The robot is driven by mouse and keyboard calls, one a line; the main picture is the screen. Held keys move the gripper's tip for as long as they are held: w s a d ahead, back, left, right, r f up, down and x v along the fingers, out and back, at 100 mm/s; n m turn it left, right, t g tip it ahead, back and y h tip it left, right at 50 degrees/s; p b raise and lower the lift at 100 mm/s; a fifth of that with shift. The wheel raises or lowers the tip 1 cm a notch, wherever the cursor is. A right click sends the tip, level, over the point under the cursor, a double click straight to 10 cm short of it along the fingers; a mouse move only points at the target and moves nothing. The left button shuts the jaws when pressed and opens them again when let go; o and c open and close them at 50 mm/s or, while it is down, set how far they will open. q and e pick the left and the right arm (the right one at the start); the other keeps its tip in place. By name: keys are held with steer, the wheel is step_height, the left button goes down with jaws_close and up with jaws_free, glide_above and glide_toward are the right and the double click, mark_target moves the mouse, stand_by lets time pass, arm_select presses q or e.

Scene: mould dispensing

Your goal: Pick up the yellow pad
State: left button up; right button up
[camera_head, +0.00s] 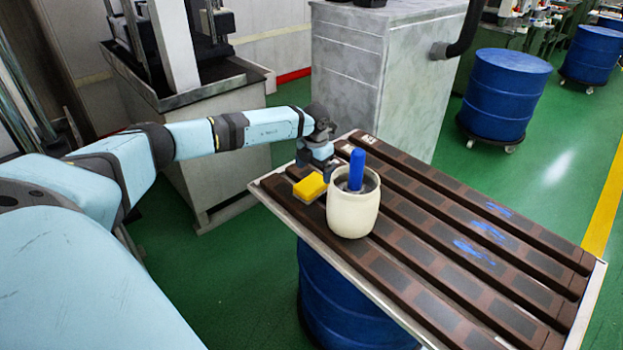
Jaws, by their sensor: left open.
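The yellow pad (309,187) lies on the left end of the brown slatted table top, just left of a white pot. My left gripper (318,168) is directly behind and above the pad, pointing down. Its fingertips are partly hidden by the pad and the pot, and I cannot tell if they touch the pad. The gripper is open. My right gripper is not in view.
The white pot (352,213) holds an upright blue handle (356,170) and stands close to the pad. The slatted table top (470,235) is clear to the right, with blue smears. A blue drum (345,305) is underneath. A grey cabinet (375,80) stands behind.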

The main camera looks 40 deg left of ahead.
mark_target(313, 182)
arm_select(q)
steer(key=f, duration=0.5)
steer(key=shift+s, duration=0.25)
steer(key=c, duration=1)
steer(key=shift+c, duration=0.2)
steer(key=shift+r, duration=0.2)
step_height(313, 182, up, 20)
steer(key=shift+p, duration=0.45)
steer(key=shift+f, duration=0.1)
steer(key=o, duration=0.4)
steer(key=shift+c, duration=1.4)
